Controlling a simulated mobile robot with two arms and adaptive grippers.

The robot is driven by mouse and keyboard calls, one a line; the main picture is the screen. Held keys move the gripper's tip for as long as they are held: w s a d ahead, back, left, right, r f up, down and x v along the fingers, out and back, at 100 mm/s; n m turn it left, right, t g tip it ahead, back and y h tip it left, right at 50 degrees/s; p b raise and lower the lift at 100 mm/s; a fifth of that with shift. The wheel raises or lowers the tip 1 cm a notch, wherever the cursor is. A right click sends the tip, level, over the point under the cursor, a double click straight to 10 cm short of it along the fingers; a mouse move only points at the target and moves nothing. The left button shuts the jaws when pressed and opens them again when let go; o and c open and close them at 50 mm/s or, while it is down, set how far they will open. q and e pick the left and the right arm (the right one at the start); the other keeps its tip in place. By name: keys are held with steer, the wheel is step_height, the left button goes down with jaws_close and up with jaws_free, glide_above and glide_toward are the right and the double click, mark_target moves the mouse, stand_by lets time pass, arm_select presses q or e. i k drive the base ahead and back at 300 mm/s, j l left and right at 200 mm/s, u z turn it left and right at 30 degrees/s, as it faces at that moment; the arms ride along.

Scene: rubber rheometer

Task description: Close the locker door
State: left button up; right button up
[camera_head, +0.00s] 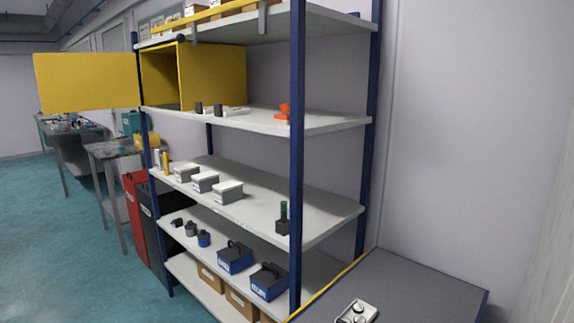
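A yellow locker (213,78) stands on an upper shelf of the rack, at its left end. Its yellow door (88,82) is open, swung out to the left and standing clear of the shelf. The locker's interior (159,77) shows through the open front and looks empty as far as I can see. Neither of my grippers shows in the head view.
The shelf rack (297,160) has blue posts and white shelves with boxes, weights and small devices. A grey table (415,285) holding a small device (357,312) stands at the lower right. Workbenches (112,150) stand at the left. Teal floor (60,240) is clear at the lower left.

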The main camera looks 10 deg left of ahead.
mark_target(67, 81)
steer(key=i+j+u, duration=0.35)
steer(key=j, duration=0.15)
steer(key=i+j+u, duration=0.9)
steer(key=i+u, duration=0.15)
steer(key=i, duration=0.3)
steer(key=i+j+u, duration=0.1)
steer(key=i+u, duration=0.25)
steer(key=i+z, duration=0.2)
steer(key=i, duration=0.25)
steer(key=i+j+z, duration=0.25)
steer(key=i, duration=0.2)
steer(key=i+j+z, duration=0.2)
steer(key=i, duration=0.25)
steer(key=i+j+z, duration=0.2)
steer(key=i, duration=0.25)
steer(key=i+j+z, duration=0.25)
steer(key=z, duration=0.25)
steer(key=i+j+z, duration=0.25)
steer(key=j+z, duration=0.25)
steer(key=i+j+z, duration=0.2)
steer(key=j+z, duration=0.25)
steer(key=i+j+z, duration=0.1)
steer(key=j+z, duration=0.25)
steer(key=z, duration=0.15)
steer(key=j+z, duration=0.35)
steer(key=j, duration=0.2)
steer(key=k+j+z, duration=0.1)
steer(key=j+z, duration=0.2)
steer(key=j, duration=0.2)
